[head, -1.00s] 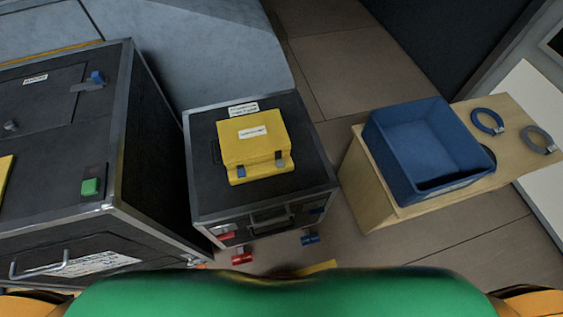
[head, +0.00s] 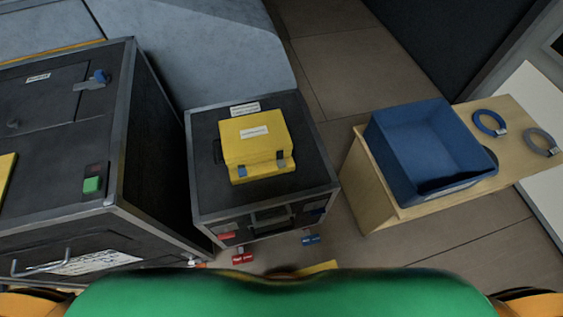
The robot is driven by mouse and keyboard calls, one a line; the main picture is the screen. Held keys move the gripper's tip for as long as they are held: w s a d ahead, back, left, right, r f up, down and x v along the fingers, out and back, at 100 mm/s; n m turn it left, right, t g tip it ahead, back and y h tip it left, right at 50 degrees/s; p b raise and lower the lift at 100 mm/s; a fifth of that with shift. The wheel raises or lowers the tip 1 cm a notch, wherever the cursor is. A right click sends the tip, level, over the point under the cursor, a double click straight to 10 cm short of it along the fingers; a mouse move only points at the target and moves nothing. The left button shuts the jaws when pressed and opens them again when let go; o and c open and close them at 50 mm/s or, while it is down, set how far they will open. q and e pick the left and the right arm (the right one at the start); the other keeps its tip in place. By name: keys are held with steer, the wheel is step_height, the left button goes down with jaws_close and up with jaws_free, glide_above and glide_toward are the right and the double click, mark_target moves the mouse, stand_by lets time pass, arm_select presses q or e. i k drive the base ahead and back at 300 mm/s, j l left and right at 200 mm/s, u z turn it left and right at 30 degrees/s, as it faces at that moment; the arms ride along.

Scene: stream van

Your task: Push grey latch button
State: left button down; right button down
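A yellow case (head: 255,147) lies on top of a black box with metal edges in the middle of the head view. Its front has two small latch buttons: a blue one (head: 242,171) on the left and a grey one (head: 281,164) on the right. Nothing touches either button. A small dark grey knob (head: 13,124) also shows on the larger black case at the left. Neither of my grippers is in view.
The large black case (head: 150,150) at the left has a green button (head: 92,185) and a blue-topped latch (head: 98,79). The black box (head: 210,195) has red and blue tags at its front. A blue bin (head: 405,140) and two rings stand on a wooden bench (head: 380,205) at the right.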

mark_target(280, 163)
steer(key=i+l+u, duration=0.2)
steer(key=l, duration=0.2)
steer(key=l+u, duration=0.2)
steer(key=l, duration=0.25)
steer(key=i+l+u, duration=0.15)
steer(key=l, duration=0.3)
steer(key=k, duration=0.05)
